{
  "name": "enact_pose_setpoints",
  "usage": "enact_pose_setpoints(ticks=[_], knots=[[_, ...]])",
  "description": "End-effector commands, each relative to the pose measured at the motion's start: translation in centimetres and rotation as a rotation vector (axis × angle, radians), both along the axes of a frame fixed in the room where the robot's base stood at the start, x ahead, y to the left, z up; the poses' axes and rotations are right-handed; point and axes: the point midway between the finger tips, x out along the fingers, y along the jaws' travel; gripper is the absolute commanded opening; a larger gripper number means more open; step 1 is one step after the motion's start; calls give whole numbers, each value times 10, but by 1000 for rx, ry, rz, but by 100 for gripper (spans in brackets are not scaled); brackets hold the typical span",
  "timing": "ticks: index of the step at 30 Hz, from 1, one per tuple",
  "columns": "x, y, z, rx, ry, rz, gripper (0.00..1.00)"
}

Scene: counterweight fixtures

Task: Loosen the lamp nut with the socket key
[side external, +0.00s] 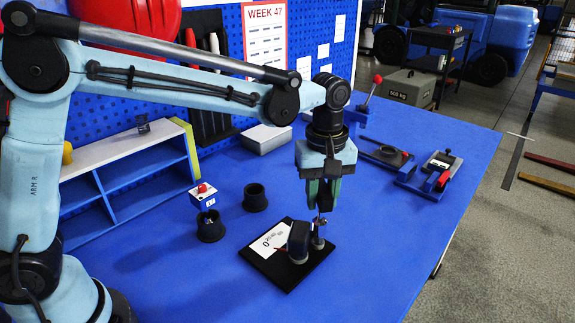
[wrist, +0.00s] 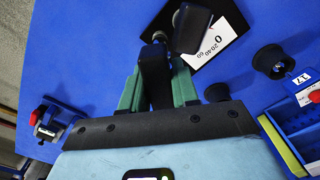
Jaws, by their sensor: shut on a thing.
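My gripper (side external: 322,207) points down above the right edge of a black base plate (side external: 286,281). Its green fingers, also in the wrist view (wrist: 157,95), are shut on the socket key, whose dark body (wrist: 155,72) shows between them. A thin metal part of the key (side external: 319,218) reaches down to a short metal post (side external: 318,241) on the plate. The dark lamp head (side external: 298,240) stands just left of it, and also shows in the wrist view (wrist: 191,28). The lamp nut is hard to make out; I cannot tell whether the key is seated on it.
A white scale card (side external: 268,240) lies on the plate. Two black cups (side external: 255,198) (side external: 210,227) and a small box with a red knob (side external: 203,195) stand left. Clamp fixtures (side external: 432,172) stand back right. A blue shelf (side external: 125,170) stands left. The front right of the table is clear.

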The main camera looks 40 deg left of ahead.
Motion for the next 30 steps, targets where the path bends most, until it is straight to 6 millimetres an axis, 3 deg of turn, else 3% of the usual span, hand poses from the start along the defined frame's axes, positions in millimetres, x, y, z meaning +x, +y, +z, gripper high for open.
enact_pose_setpoints(ticks=[30], knots=[[0,0,-14,0,0,0,0]])
